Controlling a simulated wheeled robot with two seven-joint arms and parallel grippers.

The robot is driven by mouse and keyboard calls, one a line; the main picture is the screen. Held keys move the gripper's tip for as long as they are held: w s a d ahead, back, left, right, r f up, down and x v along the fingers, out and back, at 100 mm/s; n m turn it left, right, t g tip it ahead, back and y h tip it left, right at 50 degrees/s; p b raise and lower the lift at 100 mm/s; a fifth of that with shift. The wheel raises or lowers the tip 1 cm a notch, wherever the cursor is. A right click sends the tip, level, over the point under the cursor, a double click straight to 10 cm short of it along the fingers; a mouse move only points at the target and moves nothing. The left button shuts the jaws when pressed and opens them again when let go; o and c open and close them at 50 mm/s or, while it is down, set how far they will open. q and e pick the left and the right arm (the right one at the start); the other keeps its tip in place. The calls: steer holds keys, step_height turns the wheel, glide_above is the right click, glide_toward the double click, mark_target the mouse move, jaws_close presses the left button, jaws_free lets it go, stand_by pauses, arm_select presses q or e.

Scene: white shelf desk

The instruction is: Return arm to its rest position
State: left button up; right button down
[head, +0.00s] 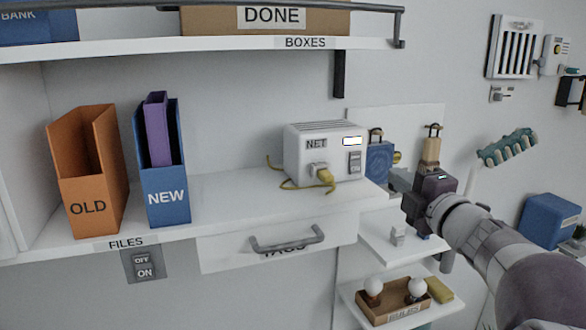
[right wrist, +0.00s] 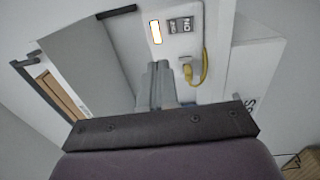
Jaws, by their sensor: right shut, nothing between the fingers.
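My right arm (head: 520,262) comes in from the lower right of the head view and reaches up and left. My right gripper (head: 398,179) is at its end, in front of the right end of the white shelf desk and to the right of the white NET box (head: 296,152). In the right wrist view the gripper (right wrist: 158,78) is shut, its grey fingers together with nothing between them. The NET box (right wrist: 180,48), with its lit panel and yellow plug, shows beyond the fingertips. My left gripper is not in view.
An orange OLD file (head: 88,180) and a blue NEW file (head: 168,200) holding a purple one stand at left. A drawer handle (head: 288,242) juts out below the desk. Open space lies before the drawer.

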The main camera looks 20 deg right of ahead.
steer(key=s+d+f+m+g+h, duration=0.2)
steer(key=d+f+m+g+h, duration=0.4)
steer(key=f+m, duration=0.55)
steer(key=s+a+f+m+g+b, duration=0.1)
steer(key=s+a+f+m+g, duration=0.15)
steer(key=f, duration=0.45)
steer(key=s+a+f+m+g, duration=0.2)
steer(key=s+f+m+g, duration=0.15)
steer(key=f, duration=0.45)
steer(key=s+a+f+g+y, duration=0.2)
steer(key=s+a+f, duration=0.3)
steer(key=a, duration=0.3)
steer(key=s+a+f+m+g+y+b, duration=0.1)
steer(key=s+a+f+g+y, duration=0.1)
steer(key=s+a+f, duration=0.4)
steer(key=a+f+g, duration=0.1)
steer(key=a, duration=0.2)
steer(key=shift+a+f, duration=0.2)
steer(key=shift+f, duration=0.2)
